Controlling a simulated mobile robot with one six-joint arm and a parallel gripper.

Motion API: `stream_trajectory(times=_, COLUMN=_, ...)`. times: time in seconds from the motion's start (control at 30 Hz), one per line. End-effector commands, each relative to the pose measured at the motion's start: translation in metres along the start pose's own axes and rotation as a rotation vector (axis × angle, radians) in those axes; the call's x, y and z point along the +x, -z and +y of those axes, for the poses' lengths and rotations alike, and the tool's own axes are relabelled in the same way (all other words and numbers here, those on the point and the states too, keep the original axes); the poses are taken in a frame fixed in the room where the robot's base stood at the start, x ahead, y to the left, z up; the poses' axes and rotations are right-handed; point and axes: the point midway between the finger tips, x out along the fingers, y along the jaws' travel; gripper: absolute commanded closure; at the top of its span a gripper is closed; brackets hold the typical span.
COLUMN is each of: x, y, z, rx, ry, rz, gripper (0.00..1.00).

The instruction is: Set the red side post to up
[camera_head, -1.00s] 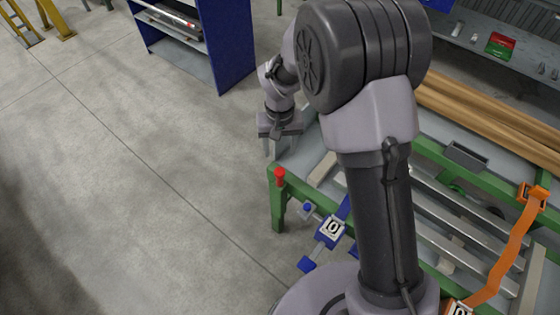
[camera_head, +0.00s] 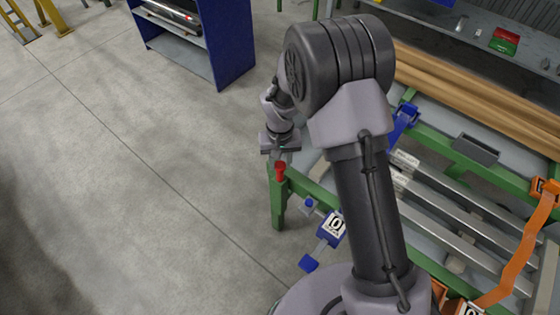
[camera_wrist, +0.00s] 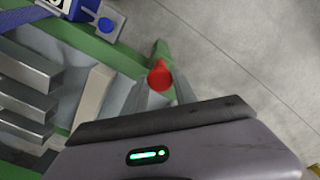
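The red side post (camera_head: 280,172) is a short red peg standing at the near left corner of the green table frame. It also shows in the wrist view (camera_wrist: 160,75). My gripper (camera_head: 281,155) is directly above it in the head view, pointing down, with its fingertips close to the post's top. In the wrist view the fingers of my gripper (camera_wrist: 163,90) are apart, one on each side of the red post. I cannot tell whether either finger touches it.
A blue clamp marked 0 (camera_head: 331,226) sits on the frame right of the post. Metal bars (camera_head: 450,205), an orange stop arm (camera_head: 520,250) and wooden beams (camera_head: 480,90) lie further right. A blue shelf (camera_head: 222,45) stands behind.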

Motion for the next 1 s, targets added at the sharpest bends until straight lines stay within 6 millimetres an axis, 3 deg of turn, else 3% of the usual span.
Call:
stream_trajectory(times=0.07, x=-0.0001, y=0.0000, z=0.0000, rx=0.000, ry=0.000, rz=0.000, gripper=1.00)
stream_trajectory(times=1.0, x=-0.0002, y=0.0000, z=0.0000, rx=0.000, ry=0.000, rz=0.000, gripper=1.00)
